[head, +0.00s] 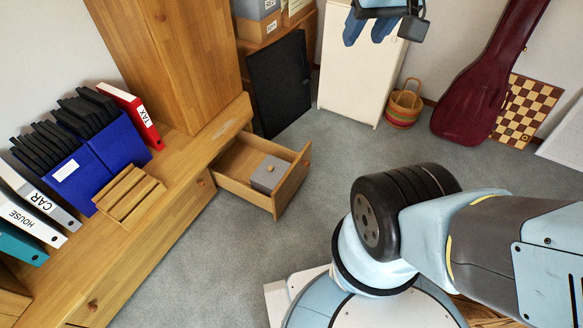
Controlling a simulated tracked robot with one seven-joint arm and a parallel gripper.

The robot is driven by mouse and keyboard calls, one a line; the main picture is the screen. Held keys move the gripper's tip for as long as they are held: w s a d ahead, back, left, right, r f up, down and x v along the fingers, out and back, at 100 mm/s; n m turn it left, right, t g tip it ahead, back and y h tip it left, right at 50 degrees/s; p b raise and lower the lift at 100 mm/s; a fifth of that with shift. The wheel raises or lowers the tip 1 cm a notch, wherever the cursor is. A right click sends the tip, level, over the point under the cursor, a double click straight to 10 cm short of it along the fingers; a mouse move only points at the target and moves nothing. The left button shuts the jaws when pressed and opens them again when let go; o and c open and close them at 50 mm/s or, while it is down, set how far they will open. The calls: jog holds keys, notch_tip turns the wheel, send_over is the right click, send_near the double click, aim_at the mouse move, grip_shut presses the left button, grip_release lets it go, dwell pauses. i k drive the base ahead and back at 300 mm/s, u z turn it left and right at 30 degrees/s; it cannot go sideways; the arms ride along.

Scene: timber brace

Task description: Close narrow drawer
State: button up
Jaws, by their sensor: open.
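The narrow drawer (289,186) is pulled out of the low wooden cabinet, at the middle of the head view. Its front has a small round wooden knob. A small grey box (268,174) lies inside, towards the front. My gripper (368,34) is at the top edge of the view, in front of the white cabinet, well apart from the drawer. Its two blue fingers are spread with nothing seen between them. Part of the gripper is cut off by the frame.
The low wooden cabinet (160,213) carries binders, blue file boxes (78,172) and a slatted wooden piece. A black panel (280,83), white cabinet (362,70), woven basket (404,104), dark red instrument case (485,85) and chessboard (525,110) stand behind. Grey carpet beside the drawer is clear.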

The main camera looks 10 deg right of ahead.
aim_at(231, 169)
jog(key=i, duration=0.9)
jog(key=u, duration=0.05)
